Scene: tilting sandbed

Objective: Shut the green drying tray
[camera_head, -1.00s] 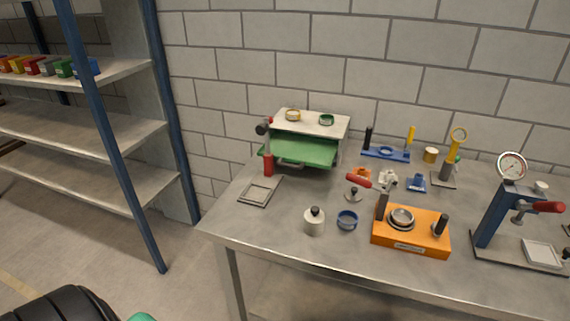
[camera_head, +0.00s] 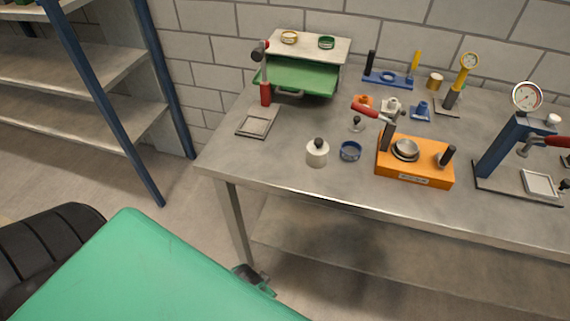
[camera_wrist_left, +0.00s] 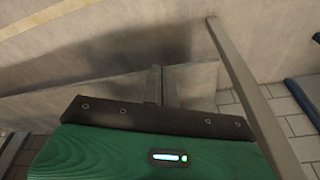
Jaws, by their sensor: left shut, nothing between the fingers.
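The green drying tray (camera_head: 303,80) sits under a cream-topped stand (camera_head: 310,46) at the back left of the bench. It sticks out from under the top toward the front, with a grey handle (camera_head: 289,92) on its front edge. My left gripper (camera_head: 256,280) is low at the bottom of the head view, in front of the bench and well apart from the tray. It is mostly hidden by my green forearm. In the left wrist view its fingers (camera_wrist_left: 161,86) are together and empty. My right gripper is not in view.
Shelving (camera_head: 95,60) is at the left.

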